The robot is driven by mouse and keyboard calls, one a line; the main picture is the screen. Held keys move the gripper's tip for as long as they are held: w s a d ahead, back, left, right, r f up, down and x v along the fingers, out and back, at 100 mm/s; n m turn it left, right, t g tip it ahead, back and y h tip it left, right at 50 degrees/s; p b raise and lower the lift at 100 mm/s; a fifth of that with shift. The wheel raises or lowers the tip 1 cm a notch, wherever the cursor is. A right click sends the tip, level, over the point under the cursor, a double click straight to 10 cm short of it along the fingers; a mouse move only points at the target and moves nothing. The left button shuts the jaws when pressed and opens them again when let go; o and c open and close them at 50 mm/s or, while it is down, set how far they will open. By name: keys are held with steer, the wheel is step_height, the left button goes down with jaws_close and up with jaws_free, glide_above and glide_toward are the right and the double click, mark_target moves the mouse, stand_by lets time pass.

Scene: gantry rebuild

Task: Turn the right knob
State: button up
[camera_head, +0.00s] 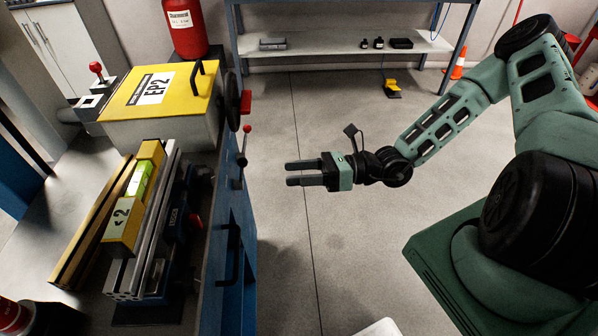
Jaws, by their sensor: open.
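My gripper (290,173) is in mid-picture, over the grey floor. Its two dark fingers point left, with a gap between them and nothing in it. Left of it, apart from the fingers, a lever with a red ball knob (247,129) stands at the bench's right side. Above that, a dark handwheel (232,101) with a red grip (246,101) is on the right side of the yellow-topped EP2 box (160,92). Another red ball knob (96,68) stands left of the box. I cannot tell which of these is the right knob.
The blue bench (232,285) has a dark handle on its front. A vise-like fixture (150,250) with yellow blocks lies on top. A red cylinder (185,28) stands behind the box. A shelf (340,42) and an orange cone (459,65) are at the back. The floor around my gripper is clear.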

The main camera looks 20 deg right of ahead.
steer(key=n+t+b, duration=0.1)
steer(key=n+b, duration=0.3)
glide_toward(213, 177)
steer(key=shift+h, duration=0.3)
steer(key=x, duration=0.8)
steer(key=shift+s+a+r, duration=0.1)
steer(key=shift+a+r, duration=0.15)
steer(key=shift+r, duration=0.05)
steer(key=c, duration=1)
